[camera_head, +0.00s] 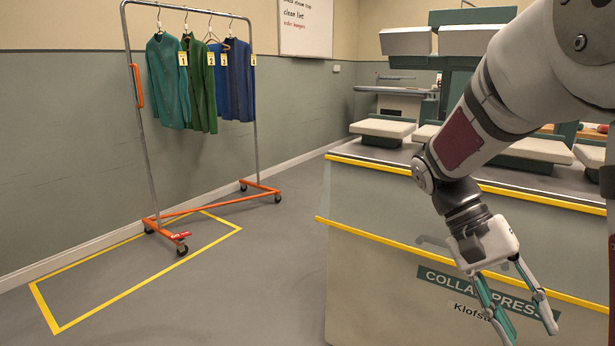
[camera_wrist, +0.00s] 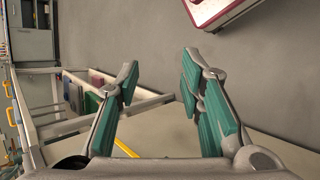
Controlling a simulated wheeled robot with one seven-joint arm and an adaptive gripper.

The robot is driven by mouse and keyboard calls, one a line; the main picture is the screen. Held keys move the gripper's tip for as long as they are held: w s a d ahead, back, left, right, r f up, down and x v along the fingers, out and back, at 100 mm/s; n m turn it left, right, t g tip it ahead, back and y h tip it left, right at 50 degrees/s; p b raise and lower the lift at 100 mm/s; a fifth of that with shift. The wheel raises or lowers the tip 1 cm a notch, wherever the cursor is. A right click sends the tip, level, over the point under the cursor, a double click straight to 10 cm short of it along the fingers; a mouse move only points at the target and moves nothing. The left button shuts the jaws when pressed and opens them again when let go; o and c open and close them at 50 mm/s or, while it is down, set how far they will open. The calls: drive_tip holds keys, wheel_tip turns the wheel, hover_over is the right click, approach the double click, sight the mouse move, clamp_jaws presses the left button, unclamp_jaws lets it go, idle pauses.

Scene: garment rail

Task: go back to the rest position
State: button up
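My gripper (camera_head: 526,325) hangs at the lower right of the head view, pointing down in front of the collar press cabinet (camera_head: 375,287). Its two green-padded fingers are spread apart with nothing between them. In the wrist view, my gripper (camera_wrist: 157,88) is also open and empty, with bare grey floor (camera_wrist: 150,40) showing past the fingertips. My arm is bent, coming in from the upper right.
A garment rail (camera_head: 144,150) with several hung garments (camera_head: 200,85) stands at left, its orange base (camera_head: 225,200) partly over a yellow floor outline (camera_head: 135,290). The cabinet has yellow edge strips (camera_head: 460,270). Floor between rail and cabinet is clear.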

drive_tip(key=s+a+n+t+y, duration=0.2)
drive_tip(key=s+a+n+t, duration=0.15)
drive_tip(key=s+a, duration=0.4)
drive_tip(key=s+a+n+t+y, duration=0.3)
drive_tip(key=s+a+t, duration=0.15)
drive_tip(key=s, duration=0.65)
wheel_tip(320, 180, up, 36)
drive_tip(key=d+t+p, duration=0.1)
drive_tip(key=t+p, duration=0.3)
drive_tip(key=p, duration=2.9)
drive_tip(key=shift+w+d+n, duration=0.2)
drive_tip(key=shift+w+n, duration=0.15)
drive_tip(key=shift+n, duration=0.1)
drive_tip(key=shift+f, duration=0.1)
